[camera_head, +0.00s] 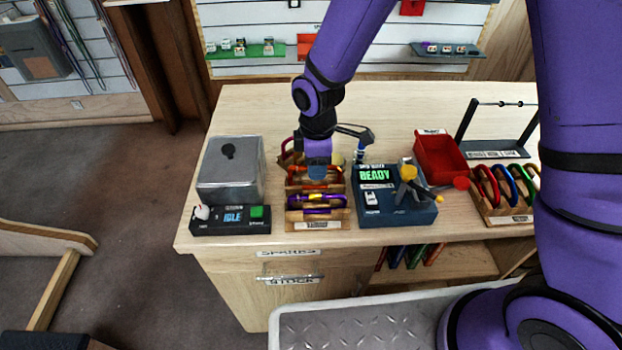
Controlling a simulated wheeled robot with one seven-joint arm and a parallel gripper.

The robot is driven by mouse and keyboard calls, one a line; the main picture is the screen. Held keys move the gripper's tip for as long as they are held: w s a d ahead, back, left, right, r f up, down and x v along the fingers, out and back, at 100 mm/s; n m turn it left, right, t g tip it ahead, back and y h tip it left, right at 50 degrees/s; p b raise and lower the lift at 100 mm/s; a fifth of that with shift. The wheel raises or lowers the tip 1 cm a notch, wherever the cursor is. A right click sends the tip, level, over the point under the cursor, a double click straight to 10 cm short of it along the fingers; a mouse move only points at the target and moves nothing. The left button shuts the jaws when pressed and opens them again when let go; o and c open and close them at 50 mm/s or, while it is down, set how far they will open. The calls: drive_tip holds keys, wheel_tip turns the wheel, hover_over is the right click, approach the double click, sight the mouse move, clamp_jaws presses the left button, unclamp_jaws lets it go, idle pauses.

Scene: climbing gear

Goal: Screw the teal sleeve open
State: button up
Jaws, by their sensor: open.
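A wooden rack (334,216) on the bench holds several carabiners in a row. A purple carabiner (310,200) with a yellow part lies at its front, and an orange-red carabiner (300,182) lies behind it. A red one (287,150) shows at the back. My gripper (317,170) points down over the middle and back of the rack. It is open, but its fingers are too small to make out. A small blue-teal patch shows at its tip; I cannot tell whether this is the teal sleeve. The gripper and arm hide part of the rack.
A grey metal box (231,172) and a black unit reading IDLE (232,218) stand left of the rack. A dark blue device reading READY (396,208) stands close on its right. Further right are a red bin (440,158) and another carabiner rack (508,214).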

drive_tip(key=shift+f, duration=0.95)
drive_tip(key=shift+w, duration=0.7)
drive_tip(key=shift+r, duration=1.45)
drive_tip(key=shift+s, duration=0.75)
